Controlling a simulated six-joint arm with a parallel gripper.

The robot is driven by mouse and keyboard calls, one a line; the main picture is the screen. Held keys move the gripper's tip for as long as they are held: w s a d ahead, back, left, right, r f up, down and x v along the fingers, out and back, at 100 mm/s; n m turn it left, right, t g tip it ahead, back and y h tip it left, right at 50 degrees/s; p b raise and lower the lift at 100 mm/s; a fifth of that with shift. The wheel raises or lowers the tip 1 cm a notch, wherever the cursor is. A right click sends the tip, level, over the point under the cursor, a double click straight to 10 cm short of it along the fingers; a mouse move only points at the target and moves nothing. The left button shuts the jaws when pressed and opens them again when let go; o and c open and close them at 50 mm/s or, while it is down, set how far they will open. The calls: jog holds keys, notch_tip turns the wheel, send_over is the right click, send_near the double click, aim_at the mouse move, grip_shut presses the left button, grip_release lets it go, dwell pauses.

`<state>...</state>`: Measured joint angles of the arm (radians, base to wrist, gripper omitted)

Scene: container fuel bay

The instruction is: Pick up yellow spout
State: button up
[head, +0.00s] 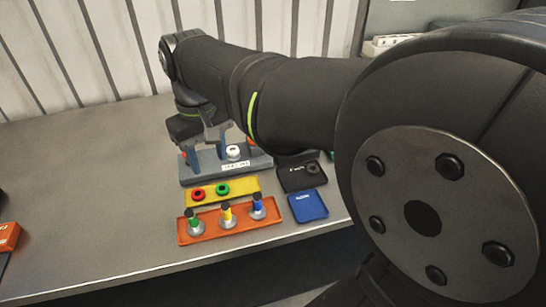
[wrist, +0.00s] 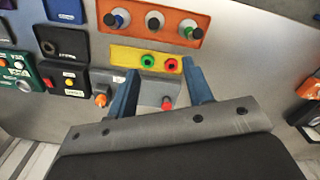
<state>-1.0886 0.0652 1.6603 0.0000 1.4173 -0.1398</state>
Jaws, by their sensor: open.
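The yellow spout (head: 227,214) stands upright with a dark tip and a pale round base, in the middle of the orange tray (head: 186,231). The green spout (head: 194,222) is left of it and the blue spout (head: 258,206) right of it. In the wrist view the yellow spout (wrist: 155,21) is near the top, seen from above, between the other two. My gripper (wrist: 159,69) is open and empty, with its two blue-grey fingers apart. It is behind the orange tray in the head view, over the grey rack, away from the yellow spout.
A yellow tray (head: 237,186) with a red ring (head: 198,194) and a green ring (head: 222,188) lies between the grey rack (head: 195,174) and orange tray. A black box (head: 290,180) and blue box (head: 308,206) stand at right. The bench front (head: 120,260) is clear.

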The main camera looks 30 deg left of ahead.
aim_at(225, 210)
jog(key=shift+m, duration=0.6)
jog(key=f, duration=1.3)
jog(key=shift+w+d+f, duration=0.1)
jog(key=shift+w+d, duration=0.1)
jog(key=shift+d, duration=0.2)
jog(key=shift+w+d+f, duration=0.1)
jog(key=shift+f, duration=1.3)
jog(key=shift+w+d+f, duration=0.1)
jog(key=shift+f, duration=1.25)
grip_shut()
